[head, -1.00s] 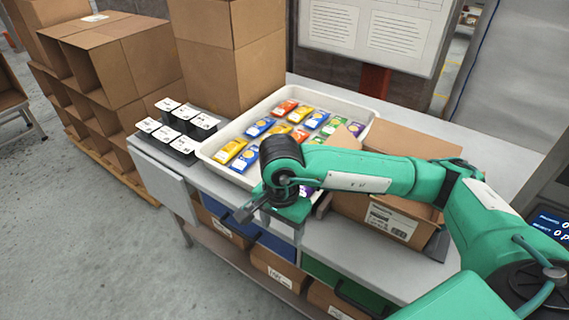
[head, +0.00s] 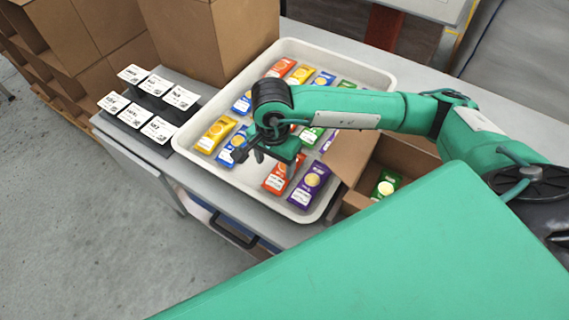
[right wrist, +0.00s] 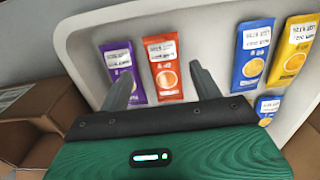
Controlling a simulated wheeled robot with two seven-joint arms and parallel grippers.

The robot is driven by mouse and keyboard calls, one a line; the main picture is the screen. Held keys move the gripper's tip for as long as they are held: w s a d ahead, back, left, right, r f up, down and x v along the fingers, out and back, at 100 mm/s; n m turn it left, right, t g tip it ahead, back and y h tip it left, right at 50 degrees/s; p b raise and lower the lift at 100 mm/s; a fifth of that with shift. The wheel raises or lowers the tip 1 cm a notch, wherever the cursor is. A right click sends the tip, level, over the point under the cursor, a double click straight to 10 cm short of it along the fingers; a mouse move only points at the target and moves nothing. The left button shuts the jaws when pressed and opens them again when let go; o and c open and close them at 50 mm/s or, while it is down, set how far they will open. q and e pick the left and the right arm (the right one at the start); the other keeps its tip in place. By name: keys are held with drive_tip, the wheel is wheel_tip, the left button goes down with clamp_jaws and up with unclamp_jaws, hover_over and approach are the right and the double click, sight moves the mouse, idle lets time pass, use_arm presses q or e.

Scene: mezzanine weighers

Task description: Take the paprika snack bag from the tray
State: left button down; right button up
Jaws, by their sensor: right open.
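The white tray (head: 376,75) holds several snack bags in blue, yellow, orange, green, red and purple. Their labels are too small to read, so I cannot confirm which is paprika. A red-orange bag (head: 277,184) lies near the tray's front edge, beside a purple bag (head: 309,186). My right gripper (head: 264,163) is open and empty over the front part of the tray. In the right wrist view, the red-orange bag (right wrist: 166,72) shows between the spread fingers of my right gripper (right wrist: 160,74), apart from them. The purple bag (right wrist: 122,72) is at the left finger. My left gripper is out of view.
An open carton (head: 356,201) with a green bag (head: 387,184) inside stands right of the tray. A black stand with white label cards (head: 158,130) is on the left. A tall cardboard box (head: 215,40) stands behind the tray's left side.

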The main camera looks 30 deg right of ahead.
sight(276, 180)
wheel_tip(276, 180, down, 3)
drive_tip(key=shift+w+r, duration=0.1)
drive_tip(key=shift+d+f+p, duration=0.1)
drive_tip(key=shift+f+p, duration=0.55)
drive_tip(key=shift+f, duration=0.25)
drive_tip(key=f+p, duration=0.1)
drive_tip(key=f, duration=0.2)
drive_tip(key=shift+w+d+f+p, duration=0.1)
drive_tip(key=shift+w+f+p, duration=0.15)
drive_tip(key=shift+p, duration=0.1)
drive_tip(key=shift+f, duration=0.55)
drive_tip(key=c, duration=0.7)
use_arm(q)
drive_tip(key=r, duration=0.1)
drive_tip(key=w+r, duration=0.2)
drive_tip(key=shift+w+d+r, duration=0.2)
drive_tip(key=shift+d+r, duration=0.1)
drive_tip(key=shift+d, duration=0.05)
use_arm(e)
drive_tip(key=shift+c, duration=0.3)
drive_tip(key=shift+r, duration=0.1)
